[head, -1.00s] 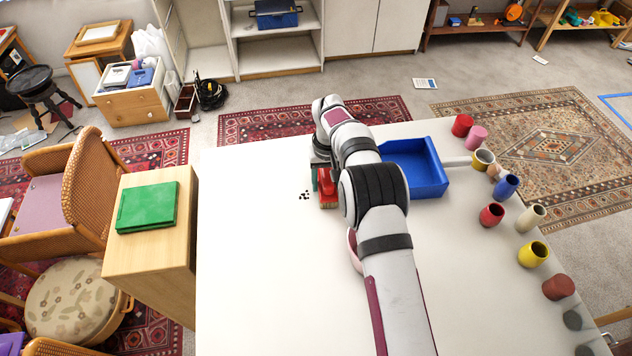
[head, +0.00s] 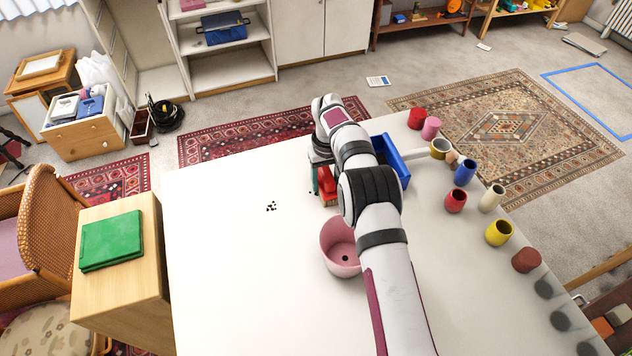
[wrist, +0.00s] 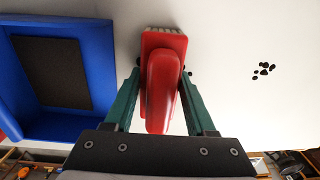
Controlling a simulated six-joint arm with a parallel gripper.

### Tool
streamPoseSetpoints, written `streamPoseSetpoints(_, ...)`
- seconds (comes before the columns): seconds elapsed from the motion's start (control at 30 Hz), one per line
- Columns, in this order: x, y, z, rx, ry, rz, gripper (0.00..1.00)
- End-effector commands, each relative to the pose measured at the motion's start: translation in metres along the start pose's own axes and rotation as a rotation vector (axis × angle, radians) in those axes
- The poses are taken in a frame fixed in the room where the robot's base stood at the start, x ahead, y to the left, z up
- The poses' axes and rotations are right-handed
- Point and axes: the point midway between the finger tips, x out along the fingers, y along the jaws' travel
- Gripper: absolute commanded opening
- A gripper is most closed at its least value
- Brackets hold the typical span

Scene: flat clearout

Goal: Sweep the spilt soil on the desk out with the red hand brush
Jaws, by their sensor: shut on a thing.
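The spilt soil (head: 271,207) is a small cluster of dark crumbs on the white desk (head: 225,250), left of my gripper in the head view. In the wrist view the soil (wrist: 263,70) lies to the right of the brush, apart from it. My gripper (wrist: 160,85) is shut on the red hand brush (wrist: 163,90), with a green finger on each side of its handle. The brush (head: 327,184) also shows in the head view, partly behind my arm. Its pale bristles show at the far end; I cannot tell if they touch the desk.
A blue tray (head: 398,165) stands right of the brush, mostly hidden by my arm; its wall (wrist: 102,70) shows in the wrist view. A pink pot (head: 338,262) stands beside my arm. Several coloured cups (head: 499,233) line the right edge. The desk's left side is clear.

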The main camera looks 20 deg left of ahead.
Motion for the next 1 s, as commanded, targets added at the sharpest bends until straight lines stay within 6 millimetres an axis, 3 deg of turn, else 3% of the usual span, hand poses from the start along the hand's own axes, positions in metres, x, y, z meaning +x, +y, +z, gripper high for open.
streamPoseSetpoints(0.57,0.001,0.052,-0.004,0.002,0.0,0.0,0.04)
streamPoseSetpoints(0.63,-0.003,0.053,-0.004,0.0,0.0,0.0,0.04)
streamPoseSetpoints(0.7,-0.021,0.053,-0.005,0.0,0.003,0.002,0.04)
streamPoseSetpoints(1.0,-0.048,0.052,-0.004,0.0,0.002,0.001,0.04)
